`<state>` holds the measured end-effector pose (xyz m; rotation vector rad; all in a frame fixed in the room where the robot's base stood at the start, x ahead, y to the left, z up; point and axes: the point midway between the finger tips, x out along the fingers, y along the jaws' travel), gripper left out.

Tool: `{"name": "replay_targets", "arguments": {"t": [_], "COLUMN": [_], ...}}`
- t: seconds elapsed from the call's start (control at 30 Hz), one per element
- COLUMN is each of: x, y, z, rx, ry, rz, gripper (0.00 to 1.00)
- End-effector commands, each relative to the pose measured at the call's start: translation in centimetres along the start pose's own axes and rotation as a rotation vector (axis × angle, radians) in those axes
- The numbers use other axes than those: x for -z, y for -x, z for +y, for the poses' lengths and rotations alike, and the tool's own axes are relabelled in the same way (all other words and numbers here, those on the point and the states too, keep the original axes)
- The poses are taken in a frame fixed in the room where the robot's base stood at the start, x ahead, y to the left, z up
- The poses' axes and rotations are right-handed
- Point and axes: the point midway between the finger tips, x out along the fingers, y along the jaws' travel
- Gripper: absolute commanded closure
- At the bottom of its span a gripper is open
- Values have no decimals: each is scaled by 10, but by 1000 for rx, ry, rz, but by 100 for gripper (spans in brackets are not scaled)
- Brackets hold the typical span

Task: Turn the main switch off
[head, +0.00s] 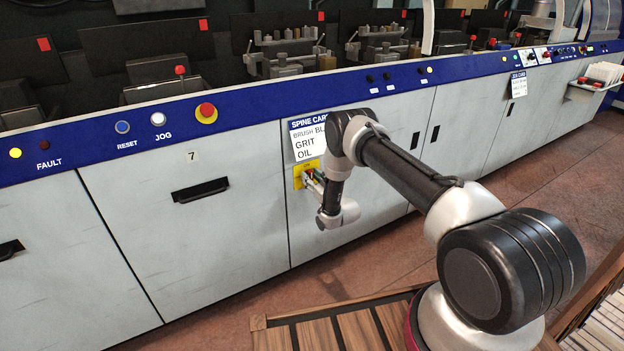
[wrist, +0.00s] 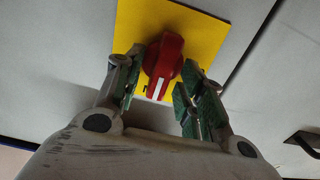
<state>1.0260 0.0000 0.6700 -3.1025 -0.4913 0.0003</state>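The main switch is a red rotary handle (wrist: 163,62) on a yellow square plate (wrist: 200,33), seen close up in the wrist view. A white mark shows on the handle's lower end, and the handle stands nearly upright, leaning slightly. My gripper (wrist: 160,88) has its two green-padded fingers on either side of the handle. A gap shows between the right finger and the handle; the left finger is very near it, and I cannot tell whether it touches. In the head view the yellow plate (head: 299,178) is on the grey cabinet front, with my gripper (head: 312,180) partly covering it.
A white label sheet (head: 306,140) is above the plate. The grey panel with a black handle (head: 200,190) is to the left. A blue strip with buttons, including a red emergency button (head: 206,110), runs above. A wooden platform (head: 335,330) lies below.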

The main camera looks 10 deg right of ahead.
Motion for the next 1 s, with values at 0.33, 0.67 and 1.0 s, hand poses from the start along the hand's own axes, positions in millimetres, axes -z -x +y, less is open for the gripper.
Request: {"name": "replay_targets", "arguments": {"t": [0.33,0.67,1.0], "x": [0,0,0], "y": [0,0,0], "z": [0,-1,-3], "rx": [0,0,0], "ry": [0,50,287], "rz": [0,0,0], "gripper": [100,100,100]}}
